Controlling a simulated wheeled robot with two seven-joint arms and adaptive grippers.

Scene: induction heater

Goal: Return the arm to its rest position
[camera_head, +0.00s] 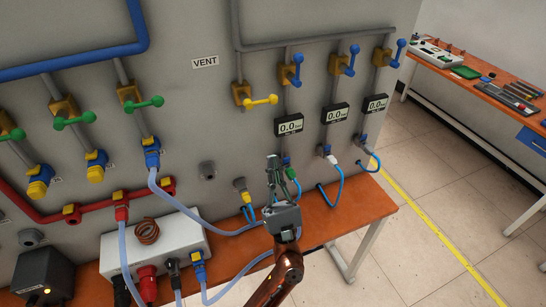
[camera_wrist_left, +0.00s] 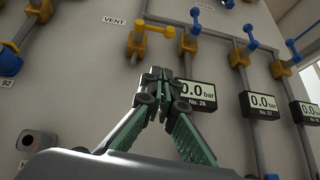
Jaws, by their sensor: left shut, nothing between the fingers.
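My left gripper (camera_head: 275,162) is in the middle of the camera_head view, on an orange-brown arm (camera_head: 280,272) that comes up from the bottom. It points up, in front of the grey panel (camera_head: 215,125) and below the first gauge. In the left wrist view the green-padded fingers (camera_wrist_left: 157,80) meet at their tips, with nothing between them. They overlap the gauge marked No. 26 (camera_wrist_left: 197,92) in that view; I cannot tell how far apart they are. My right gripper is not in view.
The panel carries yellow valves (camera_head: 261,100), blue-handled valves (camera_head: 350,62) and several hoses. A white box with a copper coil (camera_head: 147,231) stands on the orange table (camera_head: 370,206). Another bench (camera_head: 500,98) stands at the right, with open floor (camera_head: 440,180) between.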

